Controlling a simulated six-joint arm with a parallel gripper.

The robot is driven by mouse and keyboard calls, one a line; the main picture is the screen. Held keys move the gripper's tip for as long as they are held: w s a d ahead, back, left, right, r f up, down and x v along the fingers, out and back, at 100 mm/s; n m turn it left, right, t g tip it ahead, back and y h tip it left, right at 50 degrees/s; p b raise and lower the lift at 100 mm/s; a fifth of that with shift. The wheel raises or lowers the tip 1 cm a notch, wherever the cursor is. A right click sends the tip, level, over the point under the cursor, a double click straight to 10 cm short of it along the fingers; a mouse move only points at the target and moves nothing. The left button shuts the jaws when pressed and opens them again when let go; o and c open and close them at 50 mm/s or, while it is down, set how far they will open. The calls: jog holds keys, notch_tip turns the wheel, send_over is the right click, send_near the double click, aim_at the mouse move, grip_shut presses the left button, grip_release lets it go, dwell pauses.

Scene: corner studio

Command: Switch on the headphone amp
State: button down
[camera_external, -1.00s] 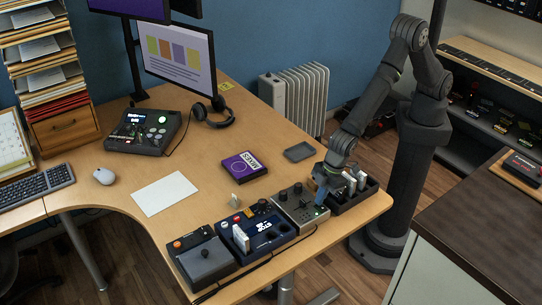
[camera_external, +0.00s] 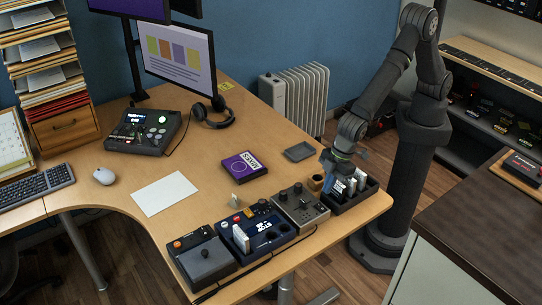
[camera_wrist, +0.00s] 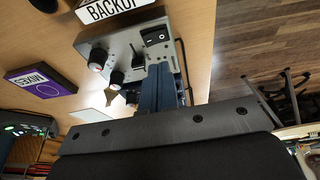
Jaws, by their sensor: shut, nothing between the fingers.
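The headphone amp is most likely the grey box with knobs (camera_external: 293,213) on the front right of the desk. In the wrist view the grey box (camera_wrist: 122,42) shows two black knobs with pale caps, a small lever and a black rocker switch (camera_wrist: 155,37). I cannot tell which way the rocker is pressed. My gripper (camera_external: 331,183) is shut and empty, by the right end of the grey box and the adjoining black tray. In the wrist view its blue fingers (camera_wrist: 154,88) overlap the box's near edge, below the rocker; contact cannot be told.
A black tray with white-labelled cartridges (camera_external: 368,197) stands right of the box. A dark blue device (camera_external: 275,236) and a black joystick box (camera_external: 198,264) stand to its left. A purple box (camera_external: 243,167) and a small grey tray (camera_external: 299,152) lie behind; desk between them is clear.

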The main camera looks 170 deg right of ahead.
aim_at(317, 204)
jog(key=v, duration=0.7)
jog(key=shift+r, duration=0.35)
jog(key=shift+s, duration=0.1)
jog(key=shift+s+d, duration=0.4)
jog(key=shift+d, duration=0.05)
jog(key=x, duration=1.2)
jog(key=shift+s+a+f, duration=0.15)
jog(key=shift+s+f, duration=0.2)
jog(key=shift+f, duration=0.6)
